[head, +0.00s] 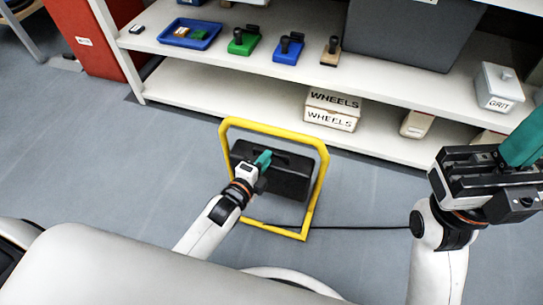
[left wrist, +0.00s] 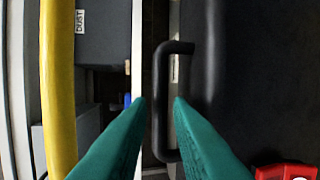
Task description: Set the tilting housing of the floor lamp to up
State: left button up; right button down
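The floor lamp has a yellow tubular frame (head: 318,185) standing on the floor, with a black housing (head: 292,182) inside it. The housing also fills the right of the left wrist view (left wrist: 250,80). A black handle (left wrist: 161,100) sticks out from its edge. My left gripper (head: 264,158) is at the housing. In the left wrist view its teal fingers (left wrist: 159,100) are apart, with the handle's bar between the tips and gaps visible. The lamp's lit face is not visible. My right gripper (head: 524,140) is raised at the right, away from the lamp; its finger gap is unclear.
A white shelf unit (head: 250,110) stands behind the lamp, with WHEELS boxes (head: 332,109), a blue tray (head: 190,33) and a GRIT container (head: 498,88). A black cable (head: 365,228) runs right from the lamp. Floor to the left is clear.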

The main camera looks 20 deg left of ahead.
pick_arm(q)
jog(key=shift+b+x, duration=0.55)
jog(key=shift+x, duration=1.45)
grip_shut()
